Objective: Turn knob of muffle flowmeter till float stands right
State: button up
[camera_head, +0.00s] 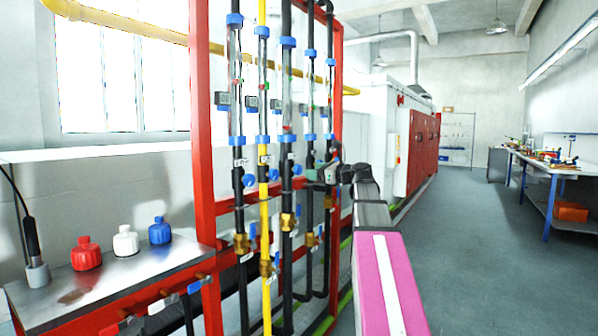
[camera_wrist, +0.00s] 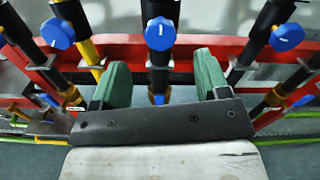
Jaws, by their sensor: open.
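Several upright flowmeter tubes (camera_head: 287,90) with blue fittings stand in a row on a red frame. Small coloured marks show in them, but I cannot read a float's height or tell which is the muffle flowmeter. Blue knobs (camera_head: 249,180) sit below the tubes. My gripper (camera_head: 326,174) is at the right part of the row, at about knob height. In the wrist view my gripper (camera_wrist: 160,65) is open, its two green fingers apart and empty. A blue knob with a white mark (camera_wrist: 160,33) lies beyond the fingertips, roughly centred between them. The fingers do not appear to touch it.
Other blue knobs flank it at left (camera_wrist: 57,32) and right (camera_wrist: 287,36), with black and yellow pipes. A red crossbar (camera_wrist: 190,45) runs behind. Red, white and blue bottles (camera_head: 125,242) stand on a bench at left. The floor (camera_head: 475,240) at right is clear.

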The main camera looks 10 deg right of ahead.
aim_at(300, 170)
jog(key=x, duration=0.7)
jog(key=shift+w+a+f, duration=0.1)
jog(key=shift+w, duration=0.1)
jog(key=c, duration=0.9)
